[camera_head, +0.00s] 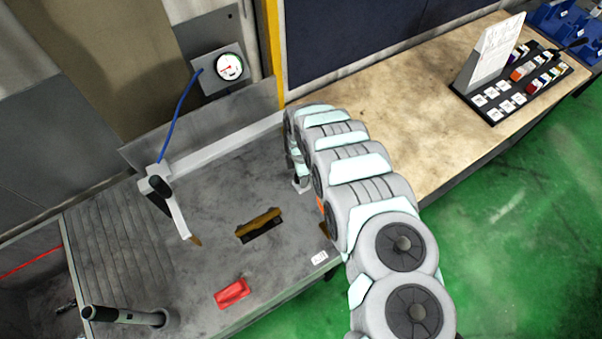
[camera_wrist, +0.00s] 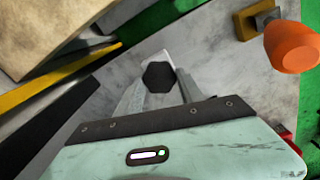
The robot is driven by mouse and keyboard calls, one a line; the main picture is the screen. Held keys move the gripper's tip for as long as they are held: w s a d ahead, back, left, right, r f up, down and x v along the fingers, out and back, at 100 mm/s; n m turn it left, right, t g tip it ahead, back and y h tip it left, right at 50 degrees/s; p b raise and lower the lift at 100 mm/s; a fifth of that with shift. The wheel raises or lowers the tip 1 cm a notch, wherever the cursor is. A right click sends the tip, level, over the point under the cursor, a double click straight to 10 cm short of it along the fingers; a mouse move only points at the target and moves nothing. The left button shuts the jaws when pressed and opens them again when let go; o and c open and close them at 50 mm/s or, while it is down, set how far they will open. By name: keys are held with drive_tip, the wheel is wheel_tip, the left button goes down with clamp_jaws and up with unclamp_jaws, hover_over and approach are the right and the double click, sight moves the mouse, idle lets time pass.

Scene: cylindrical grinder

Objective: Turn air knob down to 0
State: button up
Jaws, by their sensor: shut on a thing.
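A black, many-sided knob (camera_wrist: 158,76) shows in the wrist view between the fingers of my gripper (camera_wrist: 159,88). The gripper is shut on it. I cannot read any marking on the knob, so its setting cannot be told. In the head view my arm hides the knob and most of the gripper. A round white gauge (camera_head: 229,67) with a red needle sits on a grey box at the back wall. Its numbers are too small to read.
An orange knob (camera_wrist: 292,43) stands close to the right of my gripper in the wrist view. A blue hose (camera_head: 178,115) runs from the gauge box to a nozzle (camera_head: 170,205). A red block (camera_head: 232,293) lies on the grey table. A wooden bench (camera_head: 440,120) stands right.

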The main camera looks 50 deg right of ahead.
drive_tip(key=n, duration=0.5)
drive_tip(key=shift+n, duration=0.3)
idle(0.4)
drive_tip(key=o, duration=1.4)
drive_tip(key=shift+s+r+b, duration=0.1)
drive_tip(key=shift+r+b, duration=0.2)
drive_tip(key=shift+r, duration=5.1)
